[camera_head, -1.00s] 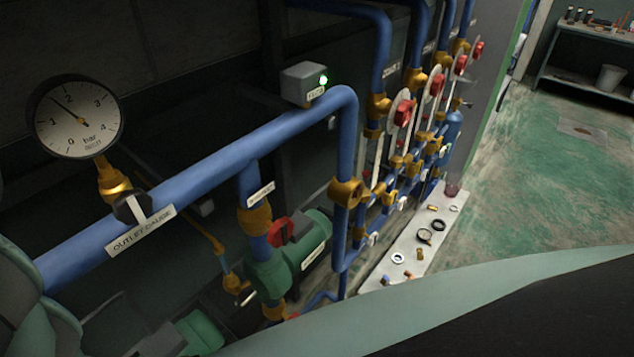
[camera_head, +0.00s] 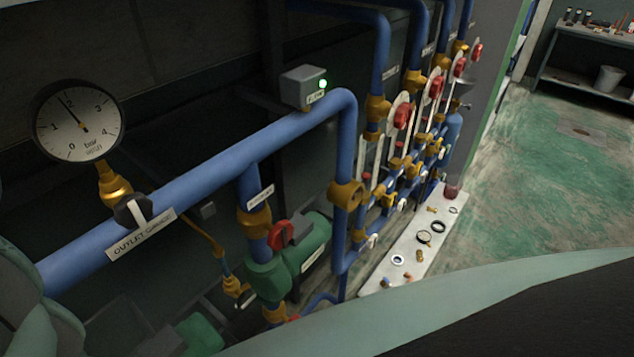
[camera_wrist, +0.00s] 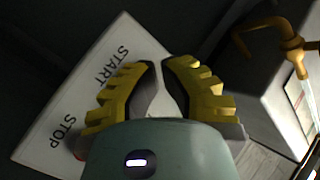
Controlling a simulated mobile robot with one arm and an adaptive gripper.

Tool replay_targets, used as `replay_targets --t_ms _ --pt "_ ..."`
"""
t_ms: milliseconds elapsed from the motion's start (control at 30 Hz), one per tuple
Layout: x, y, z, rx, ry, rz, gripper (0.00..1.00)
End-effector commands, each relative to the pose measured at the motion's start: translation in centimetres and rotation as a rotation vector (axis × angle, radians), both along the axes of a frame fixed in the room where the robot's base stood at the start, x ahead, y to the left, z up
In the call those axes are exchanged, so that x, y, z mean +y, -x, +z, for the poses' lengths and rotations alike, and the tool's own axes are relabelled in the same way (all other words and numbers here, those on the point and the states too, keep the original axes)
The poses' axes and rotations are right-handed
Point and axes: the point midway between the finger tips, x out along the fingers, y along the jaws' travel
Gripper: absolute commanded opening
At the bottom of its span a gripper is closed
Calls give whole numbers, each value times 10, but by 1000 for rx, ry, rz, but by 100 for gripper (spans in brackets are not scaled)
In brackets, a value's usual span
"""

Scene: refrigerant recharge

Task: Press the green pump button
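In the wrist view, a pale control panel (camera_wrist: 128,48) carries the words START and STOP and lies tilted in the picture. My gripper (camera_wrist: 161,64) is in front of it, its yellow-and-grey fingers drawn together with only a narrow gap at the tips. It holds nothing that I can see. No green button shows; the fingers and gripper body cover part of the panel. A sliver of red (camera_wrist: 80,155) shows beside the left finger, near STOP. I cannot tell whether the fingertips touch the panel. The gripper is not visible in the head view.
An outlet gauge (camera_head: 77,122) reads just under 2 bar. Blue pipes (camera_head: 210,180) run across to a box (camera_head: 304,84) with a lit green lamp and a red-handled green valve body (camera_head: 290,255). A white board (camera_head: 405,262) holds loose parts. Open floor (camera_head: 560,190) lies to the right.

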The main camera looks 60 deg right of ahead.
Motion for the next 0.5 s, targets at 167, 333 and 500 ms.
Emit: replay_targets --t_ms 167,333,500 --pt "2 11 0 3 -1 5 0" --pt "2 27 0 2 -1 2 0" --pt "4 43 0 2 -1 2 0"
